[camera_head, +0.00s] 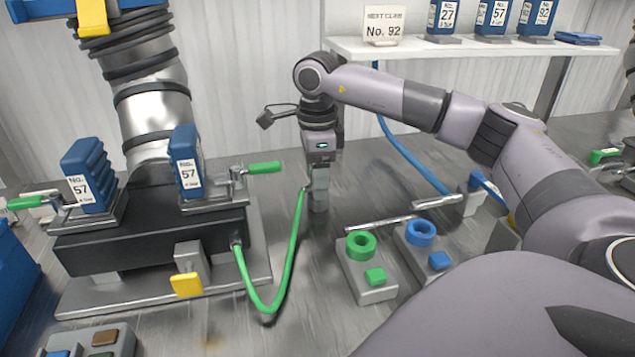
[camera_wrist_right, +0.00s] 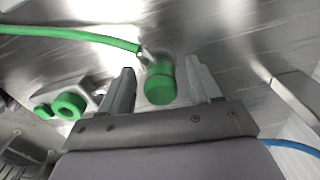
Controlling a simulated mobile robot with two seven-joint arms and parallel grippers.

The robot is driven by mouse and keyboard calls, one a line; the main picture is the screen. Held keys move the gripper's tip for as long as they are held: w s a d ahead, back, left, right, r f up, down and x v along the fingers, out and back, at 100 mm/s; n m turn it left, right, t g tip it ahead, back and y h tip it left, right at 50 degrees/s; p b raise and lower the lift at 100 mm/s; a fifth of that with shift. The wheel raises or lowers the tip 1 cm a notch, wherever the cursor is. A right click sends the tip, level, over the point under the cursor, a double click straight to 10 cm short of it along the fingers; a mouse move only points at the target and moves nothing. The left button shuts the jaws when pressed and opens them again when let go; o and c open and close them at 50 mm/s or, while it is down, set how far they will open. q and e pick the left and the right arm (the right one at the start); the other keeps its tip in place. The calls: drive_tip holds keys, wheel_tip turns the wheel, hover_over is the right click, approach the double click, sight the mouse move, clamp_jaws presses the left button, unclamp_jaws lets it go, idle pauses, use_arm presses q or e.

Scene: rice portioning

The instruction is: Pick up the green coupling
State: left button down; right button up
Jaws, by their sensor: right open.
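The green coupling (camera_wrist_right: 160,84) is a short green cylinder at the end of the green hose (camera_wrist_right: 70,33). In the right wrist view it lies between the two fingers of my right gripper (camera_wrist_right: 159,68), with a visible gap on each side. In the head view my right gripper (camera_head: 319,190) points down beside the upper end of the green hose (camera_head: 290,255), and the coupling is hidden behind the fingers. The hose hangs in a loop from the dark block at left. My left gripper is not in view.
A green-ring box (camera_head: 366,292) and a blue-ring box (camera_head: 425,262) stand right of the gripper. The dark block (camera_head: 150,240) with blue No. 57 clamps stands at left. A blue hose (camera_head: 410,150) runs behind. A shelf (camera_head: 470,50) holds numbered blue cartridges.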

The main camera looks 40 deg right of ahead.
clamp_jaws()
drive_tip(key=shift+r, duration=0.15)
wheel_tip(320, 180, up, 10)
drive_tip(key=shift+w+f+p, duration=0.1)
drive_tip(key=shift+f+p, duration=0.1)
drive_tip(key=shift+p, duration=0.35)
drive_tip(key=shift+r, duration=0.25)
